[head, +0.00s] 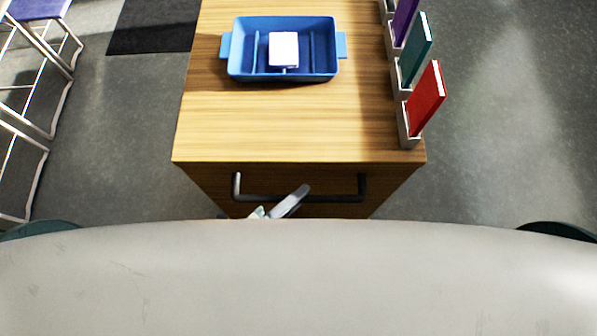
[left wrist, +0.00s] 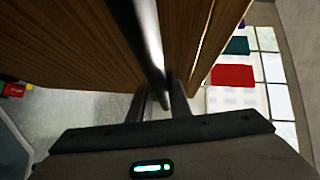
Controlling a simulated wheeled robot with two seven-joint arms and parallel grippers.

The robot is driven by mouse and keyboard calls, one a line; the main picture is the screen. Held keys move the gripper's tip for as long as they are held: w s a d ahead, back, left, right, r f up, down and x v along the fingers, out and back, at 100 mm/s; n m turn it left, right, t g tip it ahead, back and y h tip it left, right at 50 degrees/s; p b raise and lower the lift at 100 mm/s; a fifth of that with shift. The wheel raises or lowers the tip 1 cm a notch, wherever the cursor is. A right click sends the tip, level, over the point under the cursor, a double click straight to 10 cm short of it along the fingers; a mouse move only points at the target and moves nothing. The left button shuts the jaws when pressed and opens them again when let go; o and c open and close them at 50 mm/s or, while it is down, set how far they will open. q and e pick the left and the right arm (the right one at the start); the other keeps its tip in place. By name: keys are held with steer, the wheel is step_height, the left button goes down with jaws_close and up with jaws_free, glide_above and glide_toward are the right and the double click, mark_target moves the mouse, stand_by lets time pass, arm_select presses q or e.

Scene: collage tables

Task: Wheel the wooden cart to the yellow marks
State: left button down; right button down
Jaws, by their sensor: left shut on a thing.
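The wooden cart (head: 290,130) stands right in front of me in the head view, its top lit and its near face in shade. A dark bar handle (head: 362,187) runs across that near face. My left gripper (head: 288,203) is at the middle of the handle, partly hidden by my own pale body. In the left wrist view the fingers (left wrist: 163,95) are shut on the handle (left wrist: 151,45), next to the wood-grained face. My right gripper is not in view. No yellow floor marks can be made out in the head view.
A blue tray (head: 237,66) with a white box (head: 284,48) sits on the cart. Red (head: 427,98) and teal (head: 416,50) books stand in holders along its right edge. White-framed stools (head: 45,130) stand at left beside a dark mat (head: 150,35). Floor at right is clear.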

arm_select(q)
steer(key=c, duration=1.7)
jaws_free()
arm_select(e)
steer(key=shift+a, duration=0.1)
arm_select(q)
steer(key=shift+o, duration=0.2)
